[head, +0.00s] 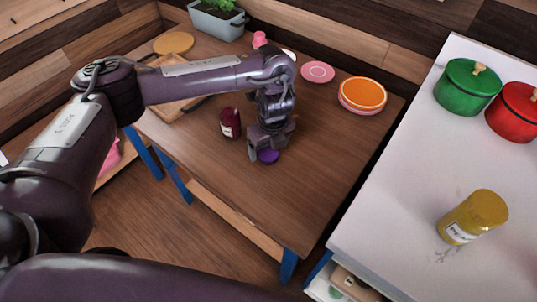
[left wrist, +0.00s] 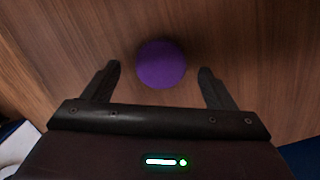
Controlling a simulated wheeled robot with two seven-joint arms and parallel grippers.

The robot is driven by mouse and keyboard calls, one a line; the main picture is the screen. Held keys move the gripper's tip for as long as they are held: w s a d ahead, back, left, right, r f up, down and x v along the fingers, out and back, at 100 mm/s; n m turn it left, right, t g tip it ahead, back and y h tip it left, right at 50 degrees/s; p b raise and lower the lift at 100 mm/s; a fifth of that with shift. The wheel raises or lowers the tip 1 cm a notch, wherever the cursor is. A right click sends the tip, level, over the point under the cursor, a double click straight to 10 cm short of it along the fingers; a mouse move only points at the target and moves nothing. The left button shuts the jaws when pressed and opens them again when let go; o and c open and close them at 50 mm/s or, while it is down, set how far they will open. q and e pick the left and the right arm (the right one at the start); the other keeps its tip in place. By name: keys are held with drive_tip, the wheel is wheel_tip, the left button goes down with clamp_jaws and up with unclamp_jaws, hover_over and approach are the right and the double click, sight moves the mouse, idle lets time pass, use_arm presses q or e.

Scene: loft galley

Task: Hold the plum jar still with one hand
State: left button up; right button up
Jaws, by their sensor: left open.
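A dark plum-red jar (head: 230,122) with a pale label stands on the wooden table in the head view, just left of my left gripper and apart from it. My left gripper (head: 262,155) points down over the table and is open. A small round purple thing (head: 268,156) is right at its fingertips, partly hidden by them. In the left wrist view the purple thing (left wrist: 161,64) lies between the two spread fingers (left wrist: 158,85), with a gap on each side. I cannot tell whether it is a loose lid or the top of something. My right gripper is out of view.
The wooden table (head: 320,180) is clear at its front right. Orange and pink plates (head: 362,94), a pink saucer (head: 317,72), a cutting board (head: 185,100) and a planter (head: 217,22) stand farther back. The white counter at right holds a mustard jar (head: 473,217) and green and red pots (head: 467,86).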

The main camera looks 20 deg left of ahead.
use_arm(q)
drive_tip(key=shift+w+f, duration=0.1)
drive_tip(key=shift+f, duration=0.85)
drive_tip(key=shift+r, duration=0.1)
drive_tip(key=c, duration=1.1)
